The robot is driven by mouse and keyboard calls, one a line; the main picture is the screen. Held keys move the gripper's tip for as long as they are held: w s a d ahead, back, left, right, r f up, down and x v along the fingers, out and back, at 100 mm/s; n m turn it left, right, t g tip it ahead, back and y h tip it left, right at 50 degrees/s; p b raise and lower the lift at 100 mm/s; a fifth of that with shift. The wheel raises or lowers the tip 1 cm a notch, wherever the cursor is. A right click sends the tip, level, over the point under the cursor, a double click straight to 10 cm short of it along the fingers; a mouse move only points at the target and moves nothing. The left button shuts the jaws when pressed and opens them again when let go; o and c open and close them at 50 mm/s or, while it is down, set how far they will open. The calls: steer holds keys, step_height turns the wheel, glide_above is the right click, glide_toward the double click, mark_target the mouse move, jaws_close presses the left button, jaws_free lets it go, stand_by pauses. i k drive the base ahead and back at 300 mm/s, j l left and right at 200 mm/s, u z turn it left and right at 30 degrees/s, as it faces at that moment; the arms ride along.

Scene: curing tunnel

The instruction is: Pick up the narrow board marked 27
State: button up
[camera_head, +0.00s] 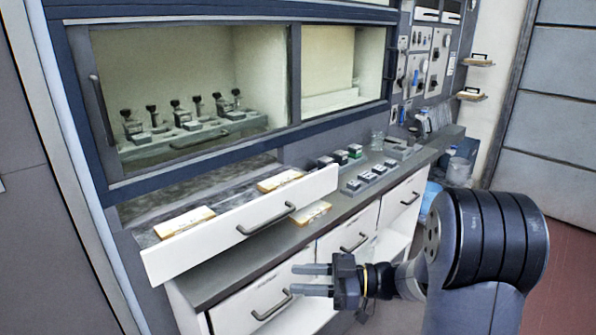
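Three light wooden boards are in view: a left board (184,221) and a middle board (279,180) behind a long white panel (206,236), and a smaller board (312,212) on the grey counter in front of that panel. The markings are too small to read, so I cannot tell which is 27. The panel partly hides the boards behind it. My gripper (310,279) points left in front of the counter, with its two fingers apart and nothing between them. It is apart from all the boards.
The grey counter (217,283) has a bare stretch at front left. Several small dark blocks (366,180) sit on it farther right. White drawers with dark handles (353,242) are below. A glazed cabinet (190,75) with several clamp-like fixtures stands behind. Glassware (421,124) stands at back right.

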mark_target(270, 185)
steer(key=i+l, duration=1.35)
steer(key=l, duration=0.25)
steer(key=i+l+u, duration=0.45)
steer(key=l+u, duration=0.2)
steer(key=l, duration=0.2)
steer(key=i+l+u, duration=0.2)
steer(key=l, duration=0.15)
